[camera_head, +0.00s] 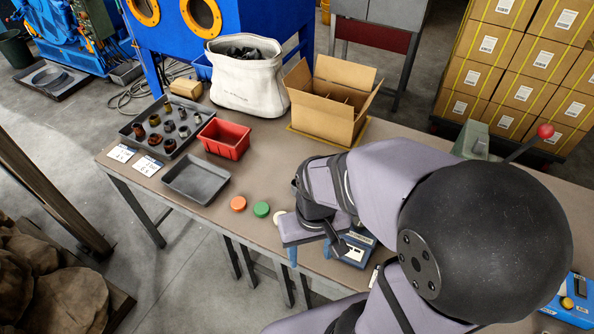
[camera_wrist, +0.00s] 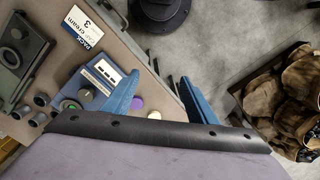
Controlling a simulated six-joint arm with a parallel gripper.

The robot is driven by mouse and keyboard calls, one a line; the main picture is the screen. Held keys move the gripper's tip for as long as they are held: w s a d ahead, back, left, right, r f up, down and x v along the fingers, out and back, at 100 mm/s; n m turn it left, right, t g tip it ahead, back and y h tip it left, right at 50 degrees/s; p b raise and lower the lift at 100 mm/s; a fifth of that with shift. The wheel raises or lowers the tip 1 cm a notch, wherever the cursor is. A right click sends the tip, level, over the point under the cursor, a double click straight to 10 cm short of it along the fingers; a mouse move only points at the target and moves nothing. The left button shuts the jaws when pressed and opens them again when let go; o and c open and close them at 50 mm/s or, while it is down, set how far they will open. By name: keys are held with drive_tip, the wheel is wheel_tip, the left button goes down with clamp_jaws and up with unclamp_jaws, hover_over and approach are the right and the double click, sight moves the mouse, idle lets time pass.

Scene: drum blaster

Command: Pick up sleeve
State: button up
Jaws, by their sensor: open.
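Several small ring-like or cylindrical pieces, some brown and some grey, stand in a dark tray (camera_head: 126,133) at the left of the table in the head view; which is the sleeve I cannot tell. In the wrist view several grey hollow cylinders (camera_wrist: 41,99) stand at the left, beyond the left finger. My gripper (camera_head: 309,252) is over the table's front edge, left of a blue device with a display (camera_head: 357,250). In the wrist view my gripper (camera_wrist: 160,78) has its blue fingers wide apart, with nothing between them.
A red bin (camera_head: 225,139), an empty grey tray (camera_head: 196,180), an open cardboard box (camera_head: 325,110) and a white bag (camera_head: 245,85) stand on the table. Orange (camera_head: 238,203) and green (camera_head: 261,209) discs lie left of my gripper. A card (camera_wrist: 85,27) shows in the wrist view.

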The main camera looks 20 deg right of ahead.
wheel_tip(320, 180, up, 11)
drive_tip(key=p, duration=0.9)
drive_tip(key=w+a+f+t+b, duration=0.2)
drive_tip(key=w+f+t+b, duration=0.5)
drive_tip(key=w+f+b, duration=1.05)
drive_tip(key=w+d+f+m+t+h+b, duration=0.1)
drive_tip(key=w+d+f+h+b, duration=0.1)
drive_tip(key=w+f+b, duration=0.1)
drive_tip(key=w+d+f+m+t+h+b, duration=0.2)
drive_tip(key=w+d+f+b, duration=0.1)
drive_tip(key=w+b, duration=0.3)
drive_tip(key=w+d+f+m+t+h+b, duration=0.1)
drive_tip(key=w+d+f+t+b, duration=0.1)
drive_tip(key=b, duration=0.6)
drive_tip(key=shift+w+d+f+m+h, duration=0.2)
drive_tip(key=shift+w+f, duration=0.2)
drive_tip(key=shift+w, duration=0.2)
drive_tip(key=shift+w+d+f+m+h, duration=0.1)
drive_tip(key=shift+w+f+h, duration=0.1)
drive_tip(key=shift+w+f, duration=0.3)
drive_tip(key=shift+w+d, duration=0.15)
drive_tip(key=shift+d, duration=0.1)
drive_tip(key=shift+s+d+f+h+b, duration=0.1)
drive_tip(key=shift+s+f+h+b, duration=0.1)
drive_tip(key=shift+f+h+b, duration=0.15)
drive_tip(key=shift+f+x, duration=0.15)
drive_tip(key=shift+x, duration=1.7)
drive_tip(key=shift+f+x, duration=0.1)
drive_tip(key=shift+x, duration=1.7)
drive_tip(key=shift+s, duration=0.1)
